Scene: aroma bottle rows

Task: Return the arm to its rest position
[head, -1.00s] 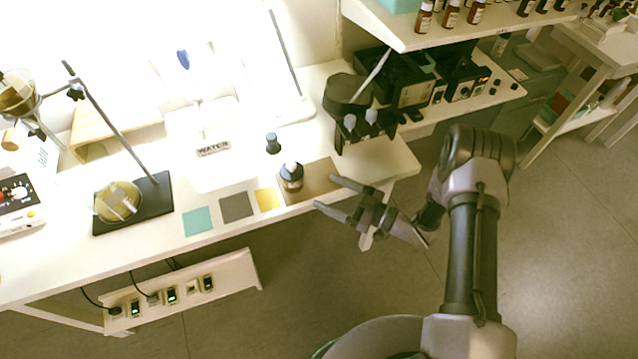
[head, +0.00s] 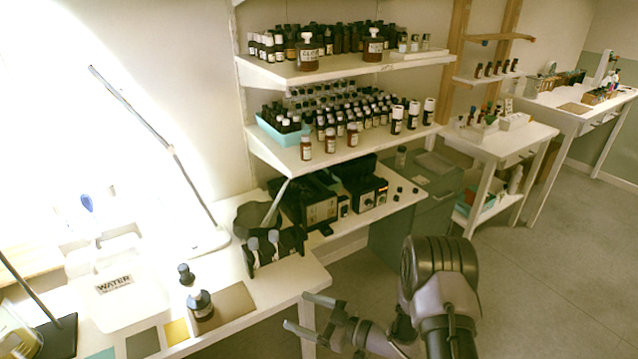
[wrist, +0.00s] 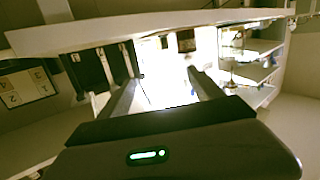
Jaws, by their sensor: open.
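My gripper (head: 303,315) is open and empty in the head view, its two fingers spread and pointing left, just off the front right corner of the white bench (head: 262,317). My folded arm rises at the lower middle right. In the wrist view the two fingers (wrist: 165,95) stand apart with nothing between them, and the bright bench area lies beyond them.
A dark bottle (head: 200,305) stands on a brown mat (head: 233,303) near the bench edge, left of my gripper. A black rack (head: 262,258) stands behind it. Shelves above hold several bottles. Open floor (head: 530,290) lies to the right.

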